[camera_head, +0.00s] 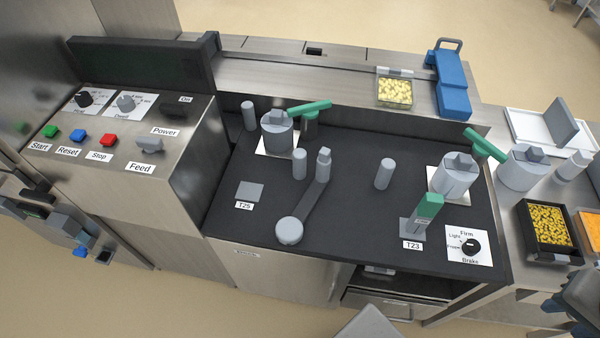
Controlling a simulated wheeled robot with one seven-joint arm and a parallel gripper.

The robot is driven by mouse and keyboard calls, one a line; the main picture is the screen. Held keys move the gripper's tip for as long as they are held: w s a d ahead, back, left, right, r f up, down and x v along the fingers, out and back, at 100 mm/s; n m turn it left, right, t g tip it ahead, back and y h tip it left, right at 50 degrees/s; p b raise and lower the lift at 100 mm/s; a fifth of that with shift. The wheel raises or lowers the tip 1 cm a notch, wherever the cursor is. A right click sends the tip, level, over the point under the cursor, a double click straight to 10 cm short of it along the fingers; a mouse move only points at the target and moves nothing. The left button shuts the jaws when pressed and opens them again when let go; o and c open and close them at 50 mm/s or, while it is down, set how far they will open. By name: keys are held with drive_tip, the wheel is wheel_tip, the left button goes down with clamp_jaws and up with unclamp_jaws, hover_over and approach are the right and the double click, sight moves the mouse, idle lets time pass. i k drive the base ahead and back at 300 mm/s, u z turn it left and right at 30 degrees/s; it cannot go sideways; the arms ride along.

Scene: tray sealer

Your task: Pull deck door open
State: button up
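The tray sealer's black deck (340,190) fills the middle of the view. Below its front edge is a metal front panel (275,275) with a small label too small to read; it may be the deck door. To its right, an open space under the deck shows a metal drawer-like part (395,304). I see no clear handle on the panel. A dark, jointed part at the lower right edge (580,300) may be my gripper, cut off by the frame. Its fingertips are not clear, and it appears apart from the panel.
On the deck stand grey posts, drums with green levers (308,107), a pivoting arm (305,205) and a brake knob (470,246). A control box (130,140) stands left. Food trays (549,230) sit right. Open floor (200,315) lies in front.

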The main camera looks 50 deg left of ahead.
sight(298, 278)
drive_tip(key=u, duration=0.55)
drive_tip(key=k, duration=0.6)
drive_tip(key=u, duration=1.1)
drive_tip(key=i, duration=0.7)
drive_tip(key=z, duration=0.5)
drive_tip(key=k, duration=0.9)
drive_tip(key=u, duration=1.2)
